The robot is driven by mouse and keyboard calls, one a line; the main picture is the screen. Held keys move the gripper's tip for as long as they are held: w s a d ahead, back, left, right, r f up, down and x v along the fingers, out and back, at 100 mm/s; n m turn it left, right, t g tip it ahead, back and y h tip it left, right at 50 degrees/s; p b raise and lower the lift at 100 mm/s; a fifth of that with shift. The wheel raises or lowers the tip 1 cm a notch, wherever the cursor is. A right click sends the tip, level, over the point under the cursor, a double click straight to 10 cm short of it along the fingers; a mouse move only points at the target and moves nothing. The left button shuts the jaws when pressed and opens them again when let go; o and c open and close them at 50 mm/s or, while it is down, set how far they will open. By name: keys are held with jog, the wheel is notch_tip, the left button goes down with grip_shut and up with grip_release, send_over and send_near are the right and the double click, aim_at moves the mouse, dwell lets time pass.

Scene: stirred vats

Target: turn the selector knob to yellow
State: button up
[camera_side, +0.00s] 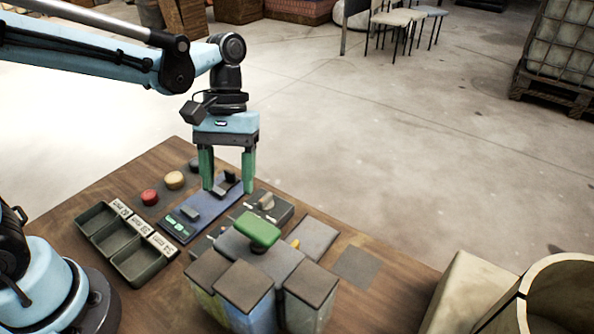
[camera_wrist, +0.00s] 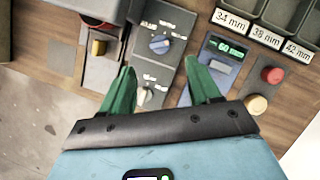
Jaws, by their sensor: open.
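A grey control panel (camera_wrist: 160,70) lies below my gripper in the wrist view. It carries a blue-grey knob (camera_wrist: 160,43) with small white labels and a paler knob (camera_wrist: 145,95) nearer my gripper. The labels are too small to read, so I cannot tell which knob has a yellow setting or where either points. In the side view a grey panel with a pale knob (camera_side: 266,203) sits right of my gripper. My gripper (camera_side: 228,191) has two green fingers spread apart and nothing between them. In the wrist view the fingers (camera_wrist: 159,65) straddle the grey panel, above it.
A blue panel with a green "60 mm" display (camera_wrist: 228,47) lies beside the grey one. Red (camera_side: 149,197) and yellow (camera_side: 174,180) round buttons stand on the table. Labelled bins (camera_side: 138,262) line its left edge.

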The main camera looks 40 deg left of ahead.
jog(key=shift+v, duration=1.95)
jog(key=s+a+f+m+t+y, duration=0.1)
jog(key=a+m+t, duration=0.4)
jog(key=t, duration=0.6)
jog(key=shift+s+a+m+y, duration=0.4)
jog(key=shift+s+a+y, duration=0.3)
jog(key=shift+a, duration=0.65)
jog(key=shift+s, duration=0.15)
jog(key=shift+c, duration=0.2)
